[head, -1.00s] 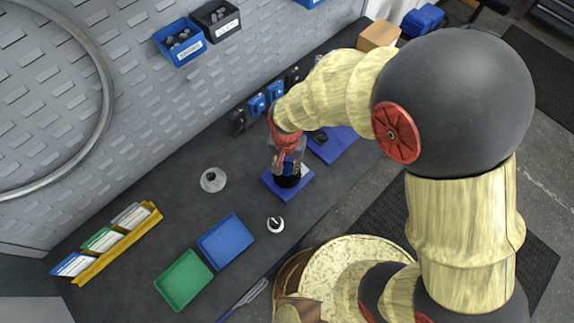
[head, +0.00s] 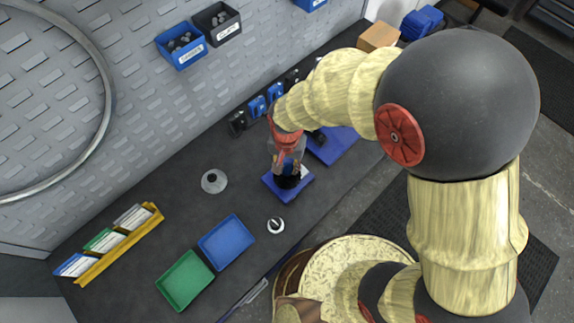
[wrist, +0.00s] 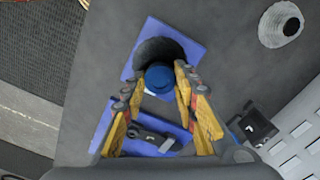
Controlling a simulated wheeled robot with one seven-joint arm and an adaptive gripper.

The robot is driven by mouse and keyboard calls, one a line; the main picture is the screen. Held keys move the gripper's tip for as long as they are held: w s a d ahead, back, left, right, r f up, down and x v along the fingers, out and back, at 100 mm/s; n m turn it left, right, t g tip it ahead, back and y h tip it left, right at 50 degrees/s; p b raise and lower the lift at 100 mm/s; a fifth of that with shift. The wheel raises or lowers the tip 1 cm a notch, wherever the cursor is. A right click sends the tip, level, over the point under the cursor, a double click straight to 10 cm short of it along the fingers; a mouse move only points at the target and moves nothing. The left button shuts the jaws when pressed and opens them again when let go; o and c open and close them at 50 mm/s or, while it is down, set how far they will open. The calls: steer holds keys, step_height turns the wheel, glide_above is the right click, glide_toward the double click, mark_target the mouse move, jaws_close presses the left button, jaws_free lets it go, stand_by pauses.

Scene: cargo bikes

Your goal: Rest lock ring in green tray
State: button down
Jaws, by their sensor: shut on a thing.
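The green tray (head: 185,281) lies empty at the lower left of the bench in the head view. My gripper (head: 289,168) is over a blue mat (head: 274,186), right of the trays. In the wrist view its fingers (wrist: 158,79) are closed around a round blue knob (wrist: 158,77) with a wide black round part (wrist: 158,53) below it, on or just above the mat. I cannot tell whether this is the lock ring. A small pale ring with a dark centre (head: 275,225) stands right of the blue tray. A grey flanged disc (head: 214,181) lies behind.
The blue tray (head: 227,242) is empty beside the green one. A yellow rack with cards (head: 120,243) stands at far left. A second blue mat (head: 335,146) holds a dark tool. Blue and black bins (head: 181,46) hang on the wall. The bench between rack and disc is clear.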

steer(key=shift+r+p, duration=0.85)
steer(key=shift+r, duration=0.5)
steer(key=shift+f, duration=0.15)
